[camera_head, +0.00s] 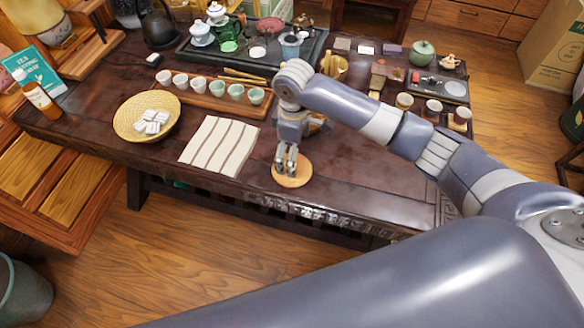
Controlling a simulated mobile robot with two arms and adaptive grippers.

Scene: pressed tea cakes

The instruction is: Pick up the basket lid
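A round, flat, light-tan disc (301,176), which looks like the basket lid, lies near the front edge of the dark wooden table. My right gripper (286,168) points down over the left part of this disc, with its fingertips at or just above it. The two fingers are close together. Whether they hold a knob or the disc cannot be made out. A small brownish object (319,124), partly hidden behind my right wrist, may be the basket. My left gripper is not in view.
A yellow woven tray (126,122) with several white wrapped pieces stands at the left. A striped cream cloth (219,146) lies left of my gripper. A wooden cup tray (213,102) with several cups is behind it. The table front right of the disc is clear.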

